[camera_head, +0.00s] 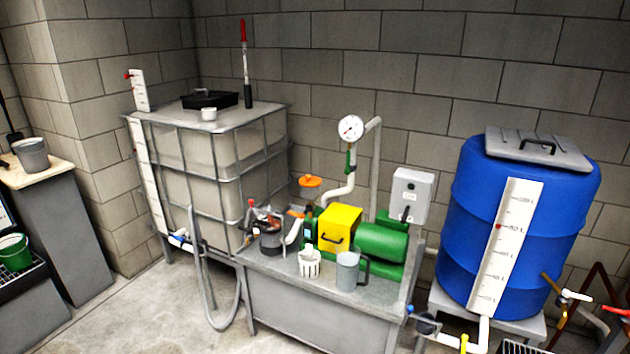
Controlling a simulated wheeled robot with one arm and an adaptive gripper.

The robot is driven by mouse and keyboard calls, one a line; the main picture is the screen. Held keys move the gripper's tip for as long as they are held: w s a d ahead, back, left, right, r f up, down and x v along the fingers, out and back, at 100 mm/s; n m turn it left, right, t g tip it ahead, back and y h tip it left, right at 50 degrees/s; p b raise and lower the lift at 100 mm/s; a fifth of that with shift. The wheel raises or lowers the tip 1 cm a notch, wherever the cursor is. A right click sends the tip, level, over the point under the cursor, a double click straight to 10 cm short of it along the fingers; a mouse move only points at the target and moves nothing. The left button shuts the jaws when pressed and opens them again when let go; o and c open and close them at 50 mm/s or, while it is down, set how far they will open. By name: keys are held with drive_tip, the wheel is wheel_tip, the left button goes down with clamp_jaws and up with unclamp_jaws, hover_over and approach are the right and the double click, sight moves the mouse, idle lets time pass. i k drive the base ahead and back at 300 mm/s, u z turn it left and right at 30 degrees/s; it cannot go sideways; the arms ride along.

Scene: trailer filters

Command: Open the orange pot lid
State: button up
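An orange lid-like disc (311,181) with a small raised top shows above the bench, in front of the grey block wall. It sits up and to the right of a grey pot (271,242) at the bench's left end. The pot has dark and reddish parts at its top, too small to make out. A smaller orange piece (296,213) lies between the pot and the green pump parts. I cannot tell what holds the disc up or whether it touches anything. My gripper is not recognisable in this view.
The metal bench (320,306) carries a white slotted basket (309,262), a grey jug (349,272), a yellow box (339,228) and a green motor (381,243). A caged tank (222,160) stands left, a blue barrel (515,215) right. Floor at front left is clear.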

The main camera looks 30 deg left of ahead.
sight(309, 181)
drive_tip(key=u, duration=0.3)
drive_tip(key=i, duration=0.5)
drive_tip(key=u, duration=1.25)
drive_tip(key=i, duration=0.85)
drive_tip(key=u, duration=1.1)
drive_tip(key=i, duration=0.15)
drive_tip(key=u, duration=0.25)
